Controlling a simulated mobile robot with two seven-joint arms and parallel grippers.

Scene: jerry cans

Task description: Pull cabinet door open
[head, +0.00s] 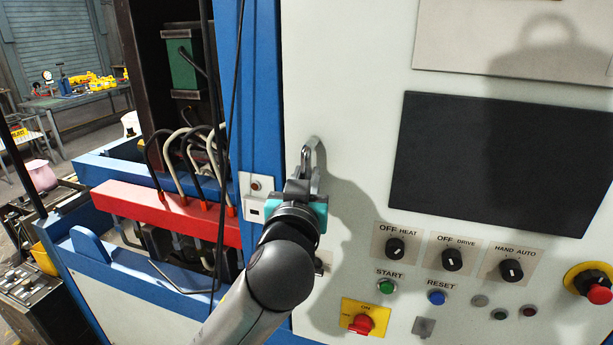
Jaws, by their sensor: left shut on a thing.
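The cabinet door (345,120) is a large pale panel with a dark screen (500,160), and it fills the right of the head view. A small metal handle (312,145) sits near its left edge. My left gripper (305,170) is at this handle, its fingers shut on it. The fingers and wrist hide part of the handle. The door appears closed against the blue frame (262,90). My right gripper is not in view.
Labelled knobs (452,259), a green start button (386,287), a red and yellow switch (363,320) and a red stop button (597,288) stick out from the panel. Dark cables hang left of the blue frame. A red manifold (165,212) with hoses is at left.

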